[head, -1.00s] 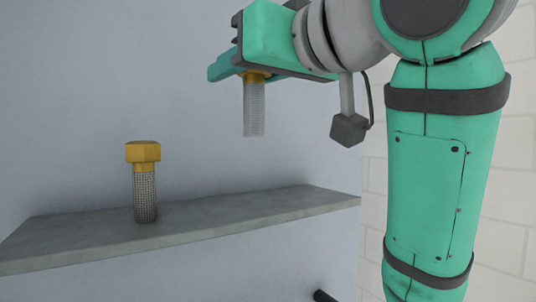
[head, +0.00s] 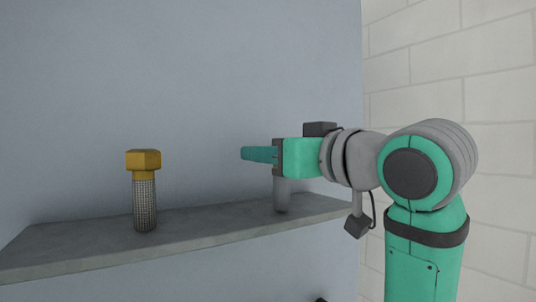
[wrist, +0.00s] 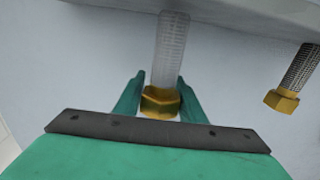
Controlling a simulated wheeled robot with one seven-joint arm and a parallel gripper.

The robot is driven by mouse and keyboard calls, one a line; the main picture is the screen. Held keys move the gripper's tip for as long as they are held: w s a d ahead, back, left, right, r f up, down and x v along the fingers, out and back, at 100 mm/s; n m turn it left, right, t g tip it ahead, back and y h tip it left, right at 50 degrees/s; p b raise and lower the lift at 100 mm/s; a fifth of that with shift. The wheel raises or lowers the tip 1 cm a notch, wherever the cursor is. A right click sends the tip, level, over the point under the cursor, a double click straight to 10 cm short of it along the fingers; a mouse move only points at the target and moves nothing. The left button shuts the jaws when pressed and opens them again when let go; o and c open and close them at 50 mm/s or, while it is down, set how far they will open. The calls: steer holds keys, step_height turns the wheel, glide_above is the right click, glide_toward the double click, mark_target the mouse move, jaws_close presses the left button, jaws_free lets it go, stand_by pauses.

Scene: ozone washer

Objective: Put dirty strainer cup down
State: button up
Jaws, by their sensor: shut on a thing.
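My gripper (head: 258,154) is shut on a strainer cup (head: 281,196) with a pale grey mesh body, hanging upright below it. In the wrist view the cup's brass hexagonal head (wrist: 160,103) sits between the two green fingers, and its mesh (wrist: 172,45) extends toward the shelf (wrist: 225,12). In the head view its lower end appears at the right part of the grey shelf (head: 90,250); I cannot tell whether it touches.
A second strainer cup (head: 144,192), with a brass head and darker mesh, stands upright on the left part of the shelf, clear of my gripper. Bare shelf lies between the cups. A flat grey-blue wall panel (head: 200,70) rises behind the shelf.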

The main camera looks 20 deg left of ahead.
steer(key=shift+f, duration=0.2)
steer(key=o, duration=1.1)
steer(key=shift+r, duration=0.1)
steer(key=shift+s+d, duration=0.2)
steer(key=v, duration=1.1)
steer(key=shift+s+d, duration=0.2)
steer(key=shift+w, duration=0.15)
